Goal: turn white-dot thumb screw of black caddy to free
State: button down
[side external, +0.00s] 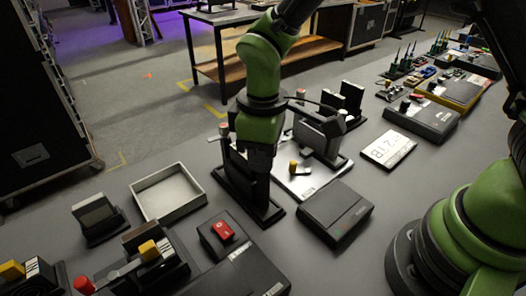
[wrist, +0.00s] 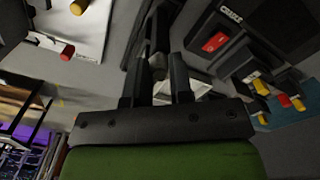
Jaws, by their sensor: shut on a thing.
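The black caddy (side external: 232,172) stands upright on its dark base in the middle of the table, partly hidden by my arm. A reddish knob (side external: 223,128) shows at its top. My gripper (side external: 258,185) points down at the caddy's near side. In the wrist view my gripper (wrist: 158,66) has its two dark fingers around a small grey part, which looks like a thumb screw (wrist: 158,73) of the caddy. The fingers are shut on it and hide most of it. No white dot can be made out in either view.
An open pale tray (side external: 197,200) lies left of the caddy. A black box with a red switch (side external: 222,230) stands in front. A numbered card (side external: 388,148) lies farther right.

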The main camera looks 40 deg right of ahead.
jog(key=m, duration=0.4)
jog(key=shift+m, duration=0.3)
jog(key=m, duration=0.3)
jog(key=shift+m, duration=0.4)
jog(key=m, duration=0.4)
jog(key=shift+m, duration=1.9)
jog(key=c, duration=1)
grip_release()
